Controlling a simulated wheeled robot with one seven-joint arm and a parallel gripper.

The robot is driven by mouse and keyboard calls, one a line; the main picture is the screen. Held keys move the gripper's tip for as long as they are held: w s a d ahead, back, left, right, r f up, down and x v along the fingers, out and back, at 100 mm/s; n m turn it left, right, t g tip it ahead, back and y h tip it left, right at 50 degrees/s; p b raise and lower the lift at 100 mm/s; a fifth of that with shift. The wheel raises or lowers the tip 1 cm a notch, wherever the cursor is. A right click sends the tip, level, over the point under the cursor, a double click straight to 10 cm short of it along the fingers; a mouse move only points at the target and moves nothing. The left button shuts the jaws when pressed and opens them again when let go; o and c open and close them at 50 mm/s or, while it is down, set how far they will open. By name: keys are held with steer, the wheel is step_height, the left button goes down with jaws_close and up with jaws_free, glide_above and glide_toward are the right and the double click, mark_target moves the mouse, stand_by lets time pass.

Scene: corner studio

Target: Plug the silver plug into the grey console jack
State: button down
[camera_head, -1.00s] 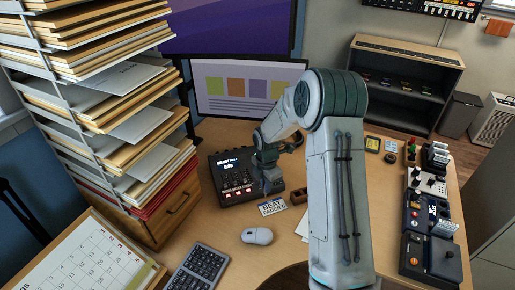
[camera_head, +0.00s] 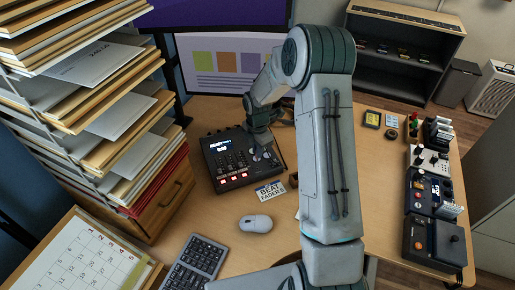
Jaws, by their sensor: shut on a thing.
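A dark console (camera_head: 226,165) with a lit display, several buttons and sliders sits on the desk, left of my arm. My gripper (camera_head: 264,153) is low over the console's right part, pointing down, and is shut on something. The held thing is too small and too covered by the fingers to make out; I cannot tell the silver plug apart from the gripper. I cannot pick out the grey jack or tell whether anything touches it. Several knobs or sockets line the console's back edge.
A monitor (camera_head: 225,70) stands behind the console. A sticker card (camera_head: 270,192), a mouse (camera_head: 255,223) and a keyboard (camera_head: 197,262) lie in front. A tall paper rack (camera_head: 120,120) stands left. Several pedals (camera_head: 428,160) line the desk's right edge.

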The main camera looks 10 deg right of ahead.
steer(key=shift+f+b, duration=1.6)
steer(key=shift+f, duration=1.1)
steer(key=shift+f+b, duration=0.55)
steer(key=shift+f, duration=0.05)
steer(key=c, duration=1.4)
jaws_free()
steer(key=shift+o, duration=0.2)
step_height(320, 180, up, 13)
steer(key=shift+f+b, duration=0.1)
steer(key=shift+b, duration=0.45)
steer(key=shift+r, duration=0.55)
